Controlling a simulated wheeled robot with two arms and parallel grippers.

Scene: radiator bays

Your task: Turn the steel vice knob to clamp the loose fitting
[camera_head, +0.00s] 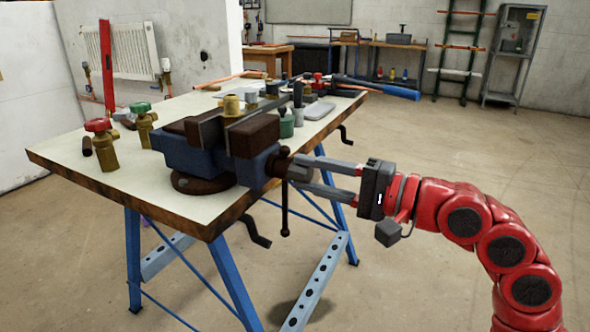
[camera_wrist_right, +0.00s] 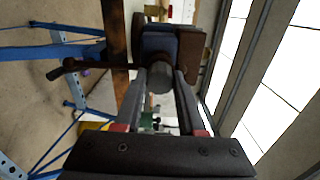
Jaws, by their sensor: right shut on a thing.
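The blue vice (camera_head: 185,155) with brown jaws sits on the near corner of the workbench. A brass fitting (camera_head: 231,105) stands at the top of the jaws; whether the jaws touch it I cannot tell. My right gripper (camera_head: 293,173) comes in from the right and is shut on the steel knob at the vice's front end. In the right wrist view the grey round knob (camera_wrist_right: 164,86) sits between the two fingers. The vice's thin dark handle bar (camera_head: 285,212) hangs down beside the gripper; it also shows in the right wrist view (camera_wrist_right: 90,64). My left gripper is out of view.
The workbench (camera_head: 60,155) on blue trestle legs (camera_head: 232,275) carries red-handled (camera_head: 100,140) and green-handled (camera_head: 143,122) valves, tools and small containers. Dark hooks (camera_head: 252,230) stick out below its edge. The floor to the right is clear.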

